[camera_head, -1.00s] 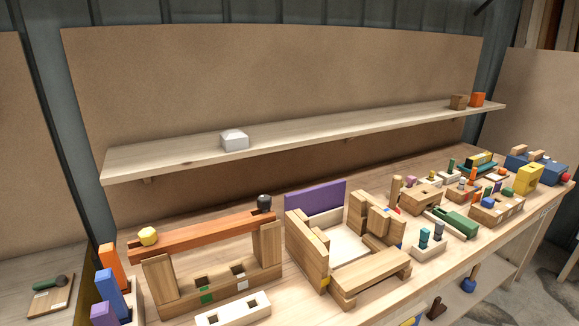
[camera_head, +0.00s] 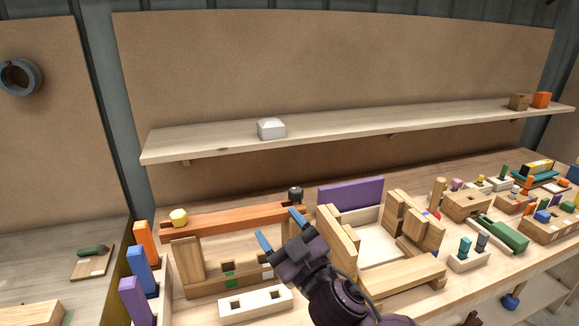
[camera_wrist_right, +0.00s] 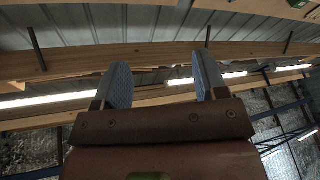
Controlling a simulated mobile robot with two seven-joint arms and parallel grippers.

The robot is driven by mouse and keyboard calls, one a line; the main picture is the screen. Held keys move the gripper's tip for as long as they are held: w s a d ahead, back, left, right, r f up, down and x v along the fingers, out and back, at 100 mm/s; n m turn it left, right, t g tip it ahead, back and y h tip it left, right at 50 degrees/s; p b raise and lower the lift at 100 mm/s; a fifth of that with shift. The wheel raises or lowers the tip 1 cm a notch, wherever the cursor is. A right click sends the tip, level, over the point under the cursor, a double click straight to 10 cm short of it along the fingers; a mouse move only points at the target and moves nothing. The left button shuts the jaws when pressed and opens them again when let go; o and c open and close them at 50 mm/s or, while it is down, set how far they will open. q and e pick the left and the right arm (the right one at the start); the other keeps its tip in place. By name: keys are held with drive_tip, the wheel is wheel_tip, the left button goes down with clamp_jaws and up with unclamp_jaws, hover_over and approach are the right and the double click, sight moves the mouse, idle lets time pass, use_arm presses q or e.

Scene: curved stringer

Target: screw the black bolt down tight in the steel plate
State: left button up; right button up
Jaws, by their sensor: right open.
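A dark, rounded black knob or bolt head (camera_head: 296,193) sits at the right end of a reddish wooden beam (camera_head: 235,220) in the head view. I cannot make out a steel plate, or how far the bolt is turned in. My right gripper (camera_head: 281,229) is open and empty, with blue fingertips pointing up and left, just in front of and below that end of the beam. In the right wrist view its two fingers (camera_wrist_right: 162,75) stand apart with only the ceiling behind them. My left gripper is not in view.
A yellow hexagonal piece (camera_head: 179,217) sits on the beam's left end. A white block with square holes (camera_head: 253,305) lies in front. Wooden blocks and a purple board (camera_head: 350,194) stand to the right. A shelf (camera_head: 380,128) runs behind, above the bench.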

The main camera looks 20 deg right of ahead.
drive_tip(key=s+a+r+n+g+y, duration=0.1)
drive_tip(key=a+r+n+g+y, duration=0.4)
drive_tip(key=a+n+g+y, duration=0.9)
drive_tip(key=n+g+h, duration=0.2)
drive_tip(key=n+h, duration=0.4)
drive_tip(key=h, duration=1.8)
approach(295, 191)
drive_tip(key=shift+g, duration=0.3)
drive_tip(key=x, duration=0.3)
drive_tip(key=p+x, duration=0.1)
drive_tip(key=x, duration=0.5)
drive_tip(key=shift+w+d+f, duration=0.1)
drive_tip(key=shift+w+f, duration=0.05)
drive_tip(key=shift+w, duration=0.25)
drive_tip(key=shift+w+d+f+p, duration=0.15)
drive_tip(key=shift+f+p, duration=0.15)
drive_tip(key=shift+f, duration=0.25)
